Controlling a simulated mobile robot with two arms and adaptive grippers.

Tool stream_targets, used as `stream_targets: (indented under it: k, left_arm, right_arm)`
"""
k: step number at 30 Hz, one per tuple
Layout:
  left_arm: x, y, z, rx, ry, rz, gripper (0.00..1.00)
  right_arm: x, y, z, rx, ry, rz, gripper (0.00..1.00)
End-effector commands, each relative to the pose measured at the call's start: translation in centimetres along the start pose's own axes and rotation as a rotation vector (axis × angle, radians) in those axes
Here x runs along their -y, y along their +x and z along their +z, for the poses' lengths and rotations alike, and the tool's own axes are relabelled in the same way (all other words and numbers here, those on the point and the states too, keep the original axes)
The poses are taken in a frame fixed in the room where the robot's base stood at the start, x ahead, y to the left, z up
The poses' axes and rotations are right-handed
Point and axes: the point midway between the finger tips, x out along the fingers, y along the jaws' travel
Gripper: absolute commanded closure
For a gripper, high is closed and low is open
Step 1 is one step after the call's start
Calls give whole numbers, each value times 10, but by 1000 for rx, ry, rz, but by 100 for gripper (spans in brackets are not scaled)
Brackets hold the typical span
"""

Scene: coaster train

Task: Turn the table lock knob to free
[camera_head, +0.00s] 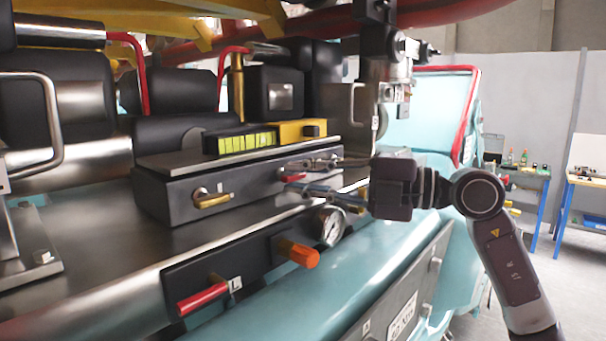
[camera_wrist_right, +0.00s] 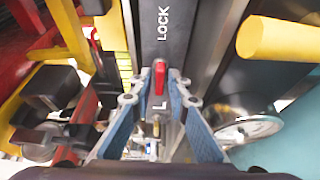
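A small red knob (camera_head: 292,177) sits on the front face of a dark grey box (camera_head: 160,190). In the right wrist view the red knob (camera_wrist_right: 160,73) lies in line with the white word LOCK, with a letter L on its other side. My right gripper (camera_head: 312,178) reaches in from the right. Its two blue-padded fingers (camera_wrist_right: 160,98) are apart, one on each side of the red knob's line. The knob shows between or just past the fingertips; I cannot tell whether they touch it. My left gripper is not in view.
A brass handle (camera_head: 212,199) is on the same box, further left. Below are a red handle (camera_head: 203,298), an orange handle (camera_head: 296,252) and a round gauge (camera_head: 330,227) close under my right gripper. A yellow-and-black unit (camera_head: 300,131) sits on top of the box.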

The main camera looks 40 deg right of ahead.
Motion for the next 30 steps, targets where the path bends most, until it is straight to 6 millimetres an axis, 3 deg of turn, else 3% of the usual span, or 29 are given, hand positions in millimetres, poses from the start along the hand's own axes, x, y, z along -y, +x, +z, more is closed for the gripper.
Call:
stream_targets:
  k: [4, 8, 12, 20, 30]
  left_arm:
    - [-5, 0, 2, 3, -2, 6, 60]
    - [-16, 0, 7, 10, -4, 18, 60]
    - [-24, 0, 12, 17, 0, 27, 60]
    - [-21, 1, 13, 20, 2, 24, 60]
    - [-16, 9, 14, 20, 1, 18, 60]
  right_arm:
    - [0, 0, 0, 0, -1, 0, 85]
    - [0, 0, 0, 0, -1, 0, 100]
    - [0, 0, 0, 0, -1, 0, 100]
    - [0, 0, 0, -1, -27, -10, 100]
    - [-1, -1, 0, 1, -214, -87, 100]
